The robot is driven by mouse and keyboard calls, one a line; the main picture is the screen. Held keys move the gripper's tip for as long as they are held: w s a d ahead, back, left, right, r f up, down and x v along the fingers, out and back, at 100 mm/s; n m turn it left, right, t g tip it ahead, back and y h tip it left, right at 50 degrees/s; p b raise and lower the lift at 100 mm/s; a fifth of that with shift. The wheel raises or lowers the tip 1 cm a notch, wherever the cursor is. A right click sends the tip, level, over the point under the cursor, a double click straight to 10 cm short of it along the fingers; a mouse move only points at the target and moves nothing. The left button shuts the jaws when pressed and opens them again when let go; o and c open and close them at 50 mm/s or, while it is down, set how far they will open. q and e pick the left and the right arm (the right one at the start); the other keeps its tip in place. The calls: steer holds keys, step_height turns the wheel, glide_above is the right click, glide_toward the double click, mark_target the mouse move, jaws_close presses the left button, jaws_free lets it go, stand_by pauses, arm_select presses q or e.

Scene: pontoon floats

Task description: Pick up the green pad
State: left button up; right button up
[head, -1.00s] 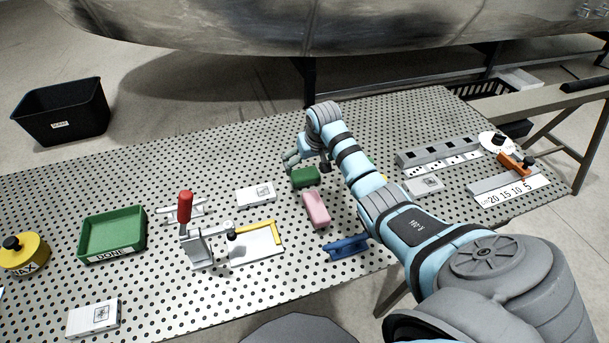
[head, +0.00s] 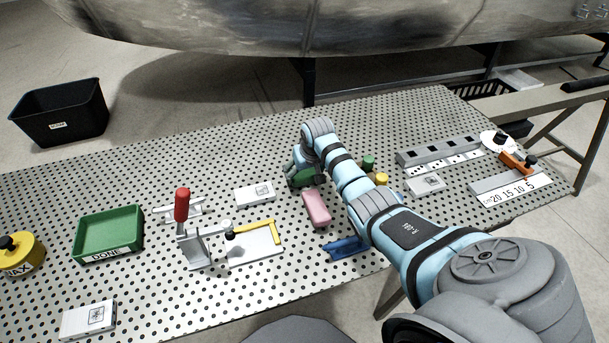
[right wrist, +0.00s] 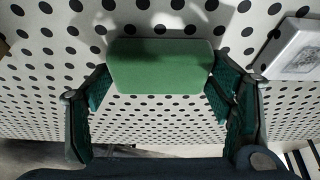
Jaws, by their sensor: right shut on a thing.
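The green pad (head: 303,179) is on or just above the perforated table, at the end of my right arm, partly covered by the gripper in the head view. My right gripper (head: 300,174) is shut on it. In the right wrist view the green pad (right wrist: 160,65) is a rounded block lying crosswise, with the dark green fingers of the gripper (right wrist: 160,78) at its left and right ends. I cannot tell whether the pad is clear of the table. My left gripper is not in view.
A white card box (head: 255,195) is to the left. A red-handled clamp (head: 183,208) and green DONE tray (head: 112,229) stand further left. Green (head: 368,163) and yellow (head: 381,179) pieces are right of my arm.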

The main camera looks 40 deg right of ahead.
mark_target(305, 173)
step_height(305, 173, up, 20)
steer(key=p, duration=0.3)
steer(key=shift+o, duration=1.2)
steer(key=c, duration=0.3)
